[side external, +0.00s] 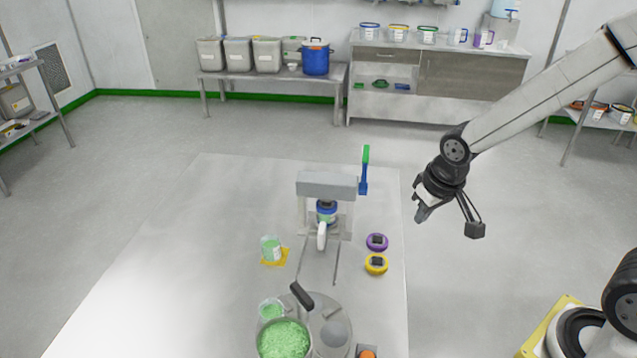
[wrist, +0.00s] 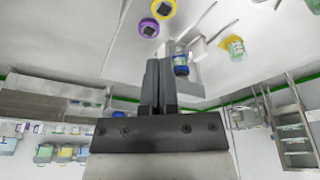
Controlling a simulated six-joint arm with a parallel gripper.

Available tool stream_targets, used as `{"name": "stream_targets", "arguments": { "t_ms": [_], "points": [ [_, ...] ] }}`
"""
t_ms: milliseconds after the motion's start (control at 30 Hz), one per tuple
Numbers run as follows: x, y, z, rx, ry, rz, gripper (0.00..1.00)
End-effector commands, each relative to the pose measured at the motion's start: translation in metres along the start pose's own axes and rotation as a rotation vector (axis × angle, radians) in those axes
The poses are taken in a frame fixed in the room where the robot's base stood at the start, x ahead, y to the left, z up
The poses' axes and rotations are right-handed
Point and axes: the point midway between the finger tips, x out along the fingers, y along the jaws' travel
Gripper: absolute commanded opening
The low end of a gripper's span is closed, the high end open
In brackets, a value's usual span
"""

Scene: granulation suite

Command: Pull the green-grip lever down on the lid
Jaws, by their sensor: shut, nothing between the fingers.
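The lever with a green grip (side external: 365,155) and blue arm stands upright at the right side of a grey press frame (side external: 327,185). Under the frame's crossbar is a jar with a blue lid (side external: 326,208); it also shows in the wrist view (wrist: 181,65). My gripper (side external: 421,215) hangs in the air to the right of the lever and lower in the picture, apart from it. In the wrist view its two fingers (wrist: 158,72) are together with nothing between them. I cannot make out the lever in the wrist view; the fingers may hide it.
A purple-rimmed puck (side external: 377,242) and a yellow one (side external: 376,264) lie right of the press. A cup of green granules (side external: 271,247) stands on the left. A bowl of green granules (side external: 284,340) is in front. The table right of the lever is clear.

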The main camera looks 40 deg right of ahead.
Motion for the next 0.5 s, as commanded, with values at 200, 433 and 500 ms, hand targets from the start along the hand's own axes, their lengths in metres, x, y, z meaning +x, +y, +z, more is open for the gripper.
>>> {"name": "stream_targets", "arguments": {
  "t_ms": [200,433,500],
  "points": [
    [-0.004,0.003,-0.054,0.111,0.031,0.048,0.00],
    [-0.010,0.008,-0.109,0.241,0.080,0.106,0.00],
    [-0.012,0.010,-0.126,0.283,0.098,0.124,0.00]
  ]
}}
